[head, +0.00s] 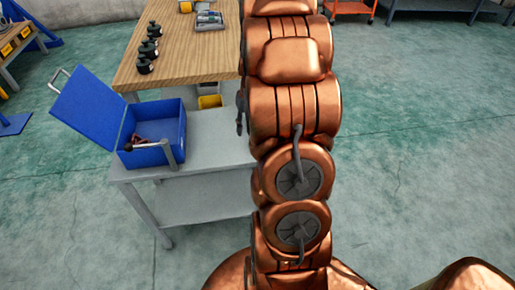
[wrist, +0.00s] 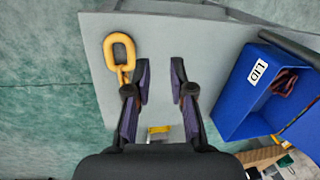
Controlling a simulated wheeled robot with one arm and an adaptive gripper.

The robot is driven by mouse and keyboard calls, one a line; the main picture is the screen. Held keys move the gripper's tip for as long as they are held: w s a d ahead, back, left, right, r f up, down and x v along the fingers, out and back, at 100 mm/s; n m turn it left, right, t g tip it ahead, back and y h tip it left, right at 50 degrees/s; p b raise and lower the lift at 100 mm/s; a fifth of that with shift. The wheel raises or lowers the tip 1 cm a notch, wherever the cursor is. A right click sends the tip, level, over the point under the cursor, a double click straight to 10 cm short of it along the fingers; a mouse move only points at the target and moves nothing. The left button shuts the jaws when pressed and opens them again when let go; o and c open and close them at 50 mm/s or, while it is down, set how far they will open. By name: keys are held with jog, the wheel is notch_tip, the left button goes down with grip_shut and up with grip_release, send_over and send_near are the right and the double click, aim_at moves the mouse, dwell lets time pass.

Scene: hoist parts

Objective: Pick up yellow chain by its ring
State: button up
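The yellow chain shows in the wrist view, with its large ring (wrist: 130,50) at the upper left of the grey surface. A link below the ring runs down behind my gripper's left finger, so the rest of the chain is hidden. My gripper (wrist: 160,66) is open and empty, with dark fingers and purple-grey pads. The ring is left of and slightly above the left fingertip in the picture, outside the gap between the fingers. In the head view my arm covers the right part of the grey cart (head: 205,135), and I cannot see the chain there.
An open blue box (head: 172,113), marked LID in the wrist view (wrist: 262,95), stands on the cart with dark red and metal items inside. A wooden table (head: 180,60) with several black weights (head: 148,48) is behind. A yellow bin (head: 210,101) sits between them.

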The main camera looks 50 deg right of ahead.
jog(key=shift+m, duration=0.4)
jog(key=shift+w+d+f+p, duration=0.25)
jog(key=shift+d+f, duration=0.5)
jog(key=shift+f, duration=1.2)
jog(key=shift+w+d+f+p, duration=0.1)
jog(key=shift+d+f+p, duration=0.15)
jog(key=shift+d+f, duration=1.15)
jog(key=shift+w+d+f+p, duration=0.15)
jog(key=shift+w+f+p, duration=0.1)
jog(key=shift+f, duration=2.25)
jog(key=shift+s, duration=0.1)
grip_shut()
